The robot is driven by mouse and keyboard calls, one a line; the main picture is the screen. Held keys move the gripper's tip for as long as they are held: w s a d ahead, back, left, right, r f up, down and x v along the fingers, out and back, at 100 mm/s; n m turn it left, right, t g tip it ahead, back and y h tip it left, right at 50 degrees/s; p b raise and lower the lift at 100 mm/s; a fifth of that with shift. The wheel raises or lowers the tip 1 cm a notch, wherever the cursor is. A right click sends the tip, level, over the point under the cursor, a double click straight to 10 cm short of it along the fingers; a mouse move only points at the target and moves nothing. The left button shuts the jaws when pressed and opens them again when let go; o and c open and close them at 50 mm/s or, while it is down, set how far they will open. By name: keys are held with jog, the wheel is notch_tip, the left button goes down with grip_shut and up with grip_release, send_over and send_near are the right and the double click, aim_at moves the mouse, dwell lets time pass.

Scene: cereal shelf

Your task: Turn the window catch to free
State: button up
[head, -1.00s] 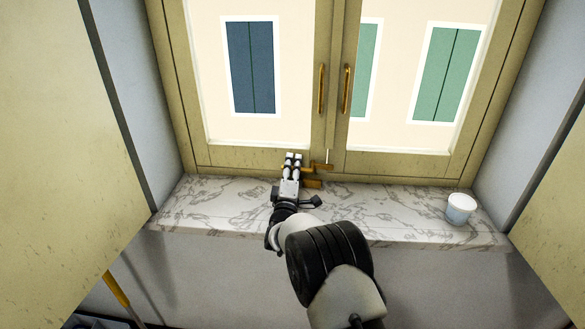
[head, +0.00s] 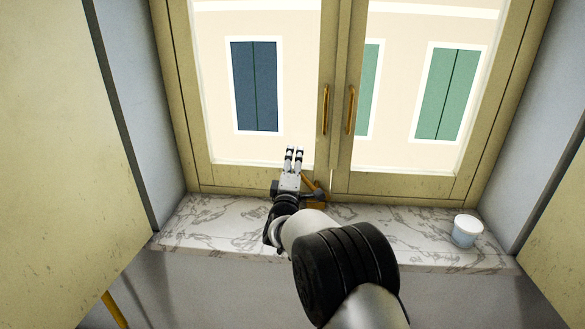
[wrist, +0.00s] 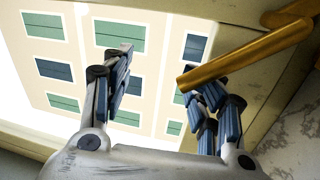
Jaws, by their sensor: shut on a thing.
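The brass window catch (head: 311,184) is at the bottom of the window frame, where the two sashes meet, just right of my gripper (head: 294,152). Its lever slants up to the left. In the wrist view the catch lever (wrist: 250,54) reaches in from the upper right, its end against the right-hand finger. My wrist hides part of the catch's base in the head view.
A white cup (head: 467,230) stands on the right of the marble sill (head: 400,225). Two brass handles (head: 325,110) (head: 350,110) are on the sashes above. Pale panels flank the window. The sill's left part is clear.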

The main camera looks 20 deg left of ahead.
jog(key=shift+w+d+r, duration=0.15)
jog(key=shift+d+r, duration=0.05)
jog(key=shift+r, duration=0.3)
jog(key=shift+s+f, duration=0.2)
jog(key=shift+s, duration=0.2)
jog(key=shift+c, duration=0.4)
jog(key=a+r+b+v, duration=0.1)
jog(key=a+b+v, duration=0.1)
jog(key=v, duration=1.7)
jog(key=shift+s, duration=0.75)
jog(key=shift+f, duration=0.15)
jog(key=shift+c, duration=0.3)
